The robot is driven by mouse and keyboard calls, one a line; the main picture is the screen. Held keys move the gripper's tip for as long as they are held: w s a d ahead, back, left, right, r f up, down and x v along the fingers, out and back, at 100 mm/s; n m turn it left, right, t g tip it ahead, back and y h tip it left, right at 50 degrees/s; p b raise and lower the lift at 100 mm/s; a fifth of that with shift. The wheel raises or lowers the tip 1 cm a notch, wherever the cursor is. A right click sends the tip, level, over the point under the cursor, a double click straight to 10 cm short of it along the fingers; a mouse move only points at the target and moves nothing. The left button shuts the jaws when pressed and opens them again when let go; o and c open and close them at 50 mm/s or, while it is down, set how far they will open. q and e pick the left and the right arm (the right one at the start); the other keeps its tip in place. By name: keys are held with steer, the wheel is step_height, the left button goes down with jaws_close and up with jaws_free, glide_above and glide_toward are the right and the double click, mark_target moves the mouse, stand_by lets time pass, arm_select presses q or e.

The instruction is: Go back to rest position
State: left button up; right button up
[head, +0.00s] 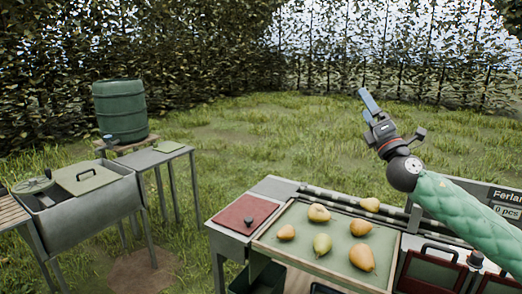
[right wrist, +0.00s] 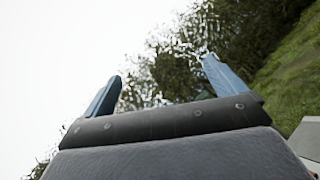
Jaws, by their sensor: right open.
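My right gripper (head: 369,104) is raised above the far right side of the work table in the head view, its arm in a green quilted sleeve coming in from the right. In the right wrist view its two blue fingers (right wrist: 158,90) stand wide apart with nothing between them, against sky and hedge. The gripper is well clear of the pears. Several yellow pears (head: 362,257) and a greener one (head: 322,244) lie apart on a green-lined tray (head: 290,249) below it. My left gripper is not in view.
A red lidded box (head: 245,215) adjoins the tray's left side. A sign (head: 507,204) and red-panelled bins (head: 430,272) stand at the right. A metal sink (head: 91,214), a small side table (head: 163,154) and a green barrel (head: 120,110) are at the left. Open grass lies between.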

steer(key=s+a+f+m+g+h, duration=0.1)
steer(key=s+f+m+g+h, duration=0.25)
steer(key=f+m, duration=0.6)
steer(key=s+a+f+m+g+h, duration=0.1)
steer(key=s+f+m+g+h, duration=0.35)
steer(key=f, duration=0.85)
steer(key=s+a+f+m+g+h, duration=0.1)
steer(key=f+m+g+h, duration=0.25)
steer(key=f+m, duration=0.7)
steer(key=s+a+f+m+g+y, duration=0.1)
steer(key=s+a+f+g, duration=0.2)
steer(key=s+f, duration=0.8)
steer(key=s+a+f+m+g+y, duration=0.1)
steer(key=s+a+f+g, duration=0.3)
steer(key=s+f, duration=0.7)
steer(key=s+a+f+m+g+y, duration=0.1)
steer(key=s+a+f+g+y, duration=0.1)
steer(key=s+f, duration=1)
steer(key=s+a+g, duration=0.1)
steer(key=s+a, duration=0.1)
steer(key=s, duration=0.3)
steer(key=shift+s+p, duration=0.25)
steer(key=shift+p, duration=0.05)
steer(key=shift+a+y, duration=0.1)
steer(key=shift+y, duration=0.15)
